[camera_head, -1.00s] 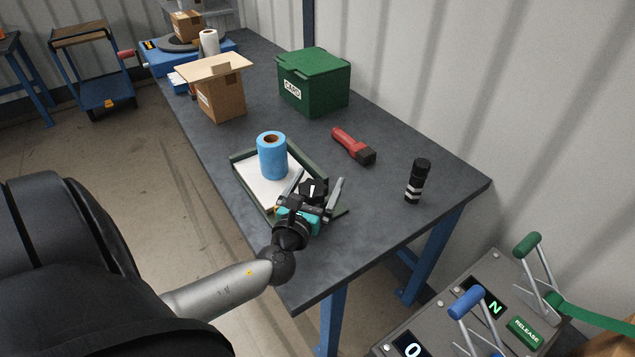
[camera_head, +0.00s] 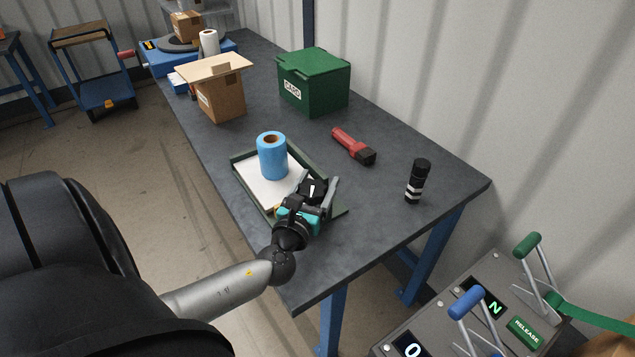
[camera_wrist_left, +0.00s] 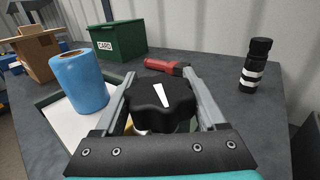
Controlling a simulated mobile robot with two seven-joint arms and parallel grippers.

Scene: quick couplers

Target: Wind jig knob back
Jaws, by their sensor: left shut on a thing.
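The jig knob (camera_head: 313,190) is black and lobed, with a white pointer mark on top, at the near end of the green tray. It shows large in the left wrist view (camera_wrist_left: 160,98), its mark running nearly straight up the picture. My left gripper (camera_head: 317,184) is shut on the knob, one grey finger on each side, as the left wrist view (camera_wrist_left: 159,76) also shows. The jig body under the knob is mostly hidden by the gripper. My right gripper is not in view.
A blue roll (camera_head: 271,158) stands on the white sheet in the green tray (camera_head: 240,156). A red-and-black torch (camera_head: 350,145) and a black cylinder with white bands (camera_head: 417,182) lie and stand to the right. A green box (camera_head: 314,84) and a cardboard box (camera_head: 221,98) stand farther back.

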